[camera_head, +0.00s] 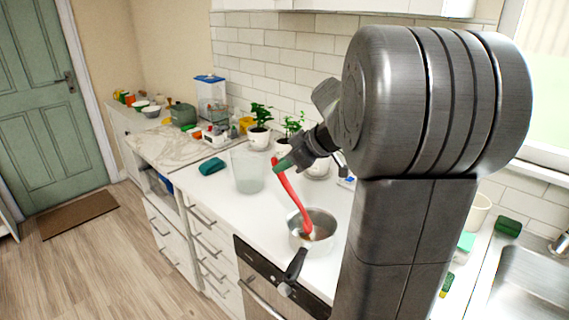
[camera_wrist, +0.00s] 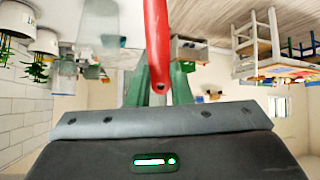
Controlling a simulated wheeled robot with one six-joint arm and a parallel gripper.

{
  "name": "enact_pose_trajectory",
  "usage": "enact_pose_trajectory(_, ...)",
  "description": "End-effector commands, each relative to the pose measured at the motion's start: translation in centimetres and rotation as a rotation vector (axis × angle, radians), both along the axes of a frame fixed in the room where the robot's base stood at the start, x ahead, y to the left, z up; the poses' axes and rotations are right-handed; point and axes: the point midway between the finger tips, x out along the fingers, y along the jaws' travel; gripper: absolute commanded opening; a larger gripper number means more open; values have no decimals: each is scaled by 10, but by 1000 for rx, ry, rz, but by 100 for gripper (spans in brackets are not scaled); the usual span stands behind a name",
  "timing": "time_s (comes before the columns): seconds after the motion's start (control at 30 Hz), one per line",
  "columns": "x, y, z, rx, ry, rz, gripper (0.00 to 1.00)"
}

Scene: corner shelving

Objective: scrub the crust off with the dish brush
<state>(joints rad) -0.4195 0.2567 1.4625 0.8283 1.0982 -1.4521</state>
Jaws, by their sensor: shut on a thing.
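A red dish brush (camera_head: 290,197) slants from my gripper down into a metal saucepan (camera_head: 328,219). My gripper (camera_head: 281,163) is shut on the upper end of its handle, above and left of the pan. In the wrist view the red handle (camera_wrist: 157,40) runs up from between my green fingers (camera_wrist: 158,82). The brush's lower end is inside the pan; whether its head touches the bottom is unclear. Some brown crust (camera_head: 318,234) shows in the pan. The pan stands on the white counter, with its black handle (camera_head: 294,267) pointing toward the front edge.
A clear container (camera_head: 247,171) and a teal cloth (camera_head: 211,166) lie left of the pan. Potted plants (camera_head: 259,134) stand behind near the tiled wall. A sink (camera_head: 528,285) is at the right. My arm hides the counter right of the pan. Free counter lies left of the pan.

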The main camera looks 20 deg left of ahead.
Motion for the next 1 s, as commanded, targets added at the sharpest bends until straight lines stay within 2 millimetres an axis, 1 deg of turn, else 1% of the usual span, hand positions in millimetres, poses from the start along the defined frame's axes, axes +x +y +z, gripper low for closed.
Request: enact_pose_trajectory(1.0, 0, 0, -11, 0, 0, 0, 0)
